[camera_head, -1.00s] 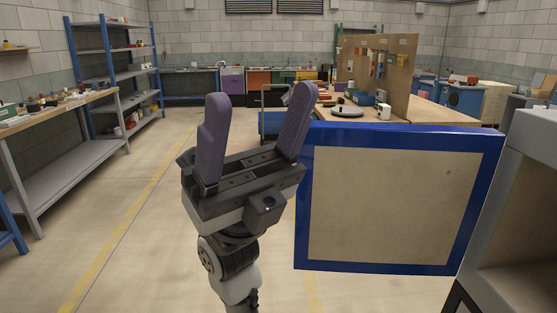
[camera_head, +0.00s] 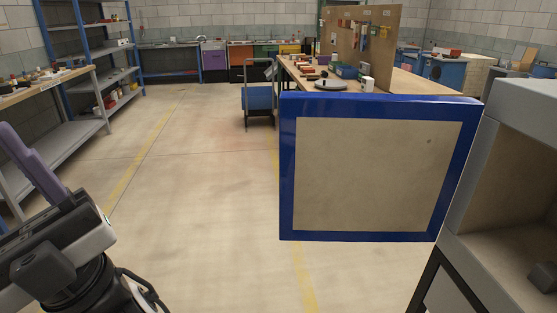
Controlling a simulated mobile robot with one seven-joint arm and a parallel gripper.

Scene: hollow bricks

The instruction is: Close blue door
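The blue door (camera_head: 287,175) is a blue-framed panel with a beige middle (camera_head: 375,170). It stands swung open from the grey cabinet (camera_head: 462,190) at the right, whose open inside shows. My gripper (camera_head: 15,185) is at the lower left edge of the picture, well left of the door and not touching it. One purple finger shows; the other is out of the frame, so its opening cannot be seen now. I see nothing held by the visible finger.
A workbench with a pegboard (camera_head: 362,38) stands behind the door. A blue cart (camera_head: 258,98) is beside it. Grey shelves (camera_head: 60,155) with blue posts line the left. The floor (camera_head: 200,180) between my gripper and the door is clear.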

